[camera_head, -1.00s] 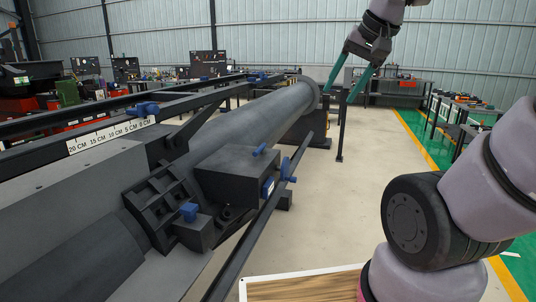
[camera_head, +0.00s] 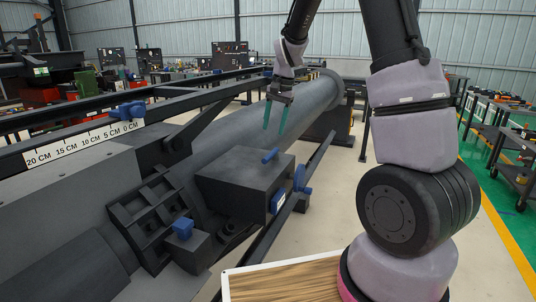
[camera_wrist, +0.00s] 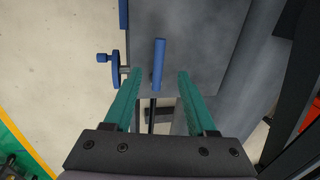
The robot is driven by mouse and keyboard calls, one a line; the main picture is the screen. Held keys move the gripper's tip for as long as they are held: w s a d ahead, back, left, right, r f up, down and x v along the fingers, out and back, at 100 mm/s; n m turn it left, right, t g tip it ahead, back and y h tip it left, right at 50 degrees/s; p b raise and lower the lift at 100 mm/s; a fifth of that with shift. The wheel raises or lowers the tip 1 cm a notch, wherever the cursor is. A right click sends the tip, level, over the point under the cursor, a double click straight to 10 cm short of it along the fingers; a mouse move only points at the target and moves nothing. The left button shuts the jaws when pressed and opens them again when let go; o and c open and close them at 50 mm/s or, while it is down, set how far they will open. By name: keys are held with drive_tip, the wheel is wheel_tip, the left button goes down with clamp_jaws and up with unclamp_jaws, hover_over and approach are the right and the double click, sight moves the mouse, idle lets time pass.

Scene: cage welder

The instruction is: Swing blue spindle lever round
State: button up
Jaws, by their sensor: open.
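A short blue lever (camera_head: 269,156) stands on top of the dark machine box (camera_head: 240,180) beside the long grey pipe. In the wrist view the blue lever (camera_wrist: 158,63) lines up between my two green fingers. My gripper (camera_head: 274,130) is open and empty, pointing down. In the head view its fingertips show just above the lever, apart from it. A second blue handle (camera_head: 303,177) sticks out from the right side of the box; in the wrist view this handle (camera_wrist: 112,70) lies left of my fingers. The frames do not show which one is the spindle lever.
The grey pipe (camera_head: 240,115) runs away behind the box. Other blue parts are a knob (camera_head: 182,228) at the front and a clamp (camera_head: 128,110) by the white scale (camera_head: 85,141). A dark rail (camera_head: 318,160) passes right of the box. Floor is clear beyond it.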

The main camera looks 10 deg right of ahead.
sight(268, 156)
drive_tip(key=f, duration=0.3)
drive_tip(key=w+a+f, duration=0.1)
drive_tip(key=f, duration=0.6)
drive_tip(key=shift+w+a+f, duration=0.15)
drive_tip(key=shift+a+f, duration=0.2)
drive_tip(key=shift+f, duration=0.05)
clamp_jaws()
idle(1.0)
